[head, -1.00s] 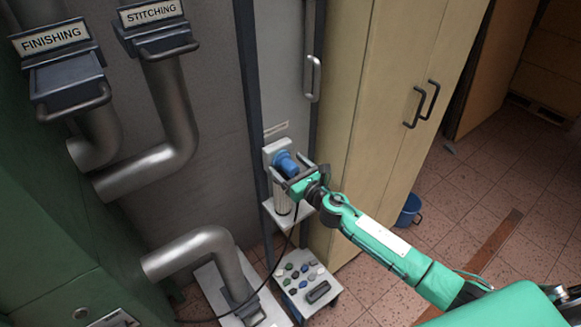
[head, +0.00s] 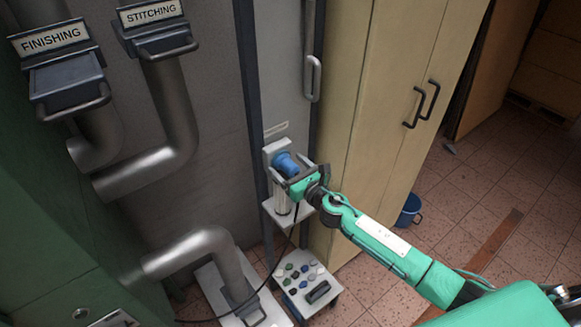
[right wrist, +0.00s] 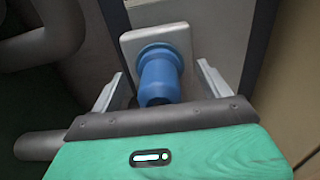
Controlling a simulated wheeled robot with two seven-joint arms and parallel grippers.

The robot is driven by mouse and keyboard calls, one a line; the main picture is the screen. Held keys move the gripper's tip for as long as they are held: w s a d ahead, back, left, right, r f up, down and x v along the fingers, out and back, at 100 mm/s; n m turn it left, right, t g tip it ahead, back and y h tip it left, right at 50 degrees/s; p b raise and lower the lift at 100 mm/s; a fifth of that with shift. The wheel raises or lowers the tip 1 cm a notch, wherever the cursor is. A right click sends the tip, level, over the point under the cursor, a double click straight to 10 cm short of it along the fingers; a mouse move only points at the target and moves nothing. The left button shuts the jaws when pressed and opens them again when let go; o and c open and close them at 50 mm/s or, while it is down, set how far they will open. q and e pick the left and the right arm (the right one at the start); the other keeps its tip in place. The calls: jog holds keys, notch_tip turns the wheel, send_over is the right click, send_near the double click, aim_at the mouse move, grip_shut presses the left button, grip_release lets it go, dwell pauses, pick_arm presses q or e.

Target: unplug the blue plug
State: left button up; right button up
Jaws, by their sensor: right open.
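The blue plug (head: 285,164) sits in a pale socket plate (head: 271,148) on the grey wall panel, left of the cabinet. In the right wrist view the blue plug (right wrist: 160,78) points out of the square plate (right wrist: 150,40) toward my palm. My right gripper (head: 286,173) is open, with one finger on each side of the plug. In the right wrist view the fingers (right wrist: 157,88) show gaps to the plug on both sides. A dark cable hangs below the gripper. My left gripper is not in view.
A small shelf (head: 291,214) with a pale cylinder stands below the socket. Grey ducts marked FINISHING and STITCHING are at left. Beige cabinets (head: 385,100) stand close on the right, with a blue bucket (head: 409,209) beside them.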

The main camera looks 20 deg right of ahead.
jog(key=shift+r, duration=0.2)
jog(key=c, duration=1.5)
jog(key=shift+s+f, duration=0.15)
jog(key=shift+s, duration=0.15)
jog(key=shift+v, duration=2.65)
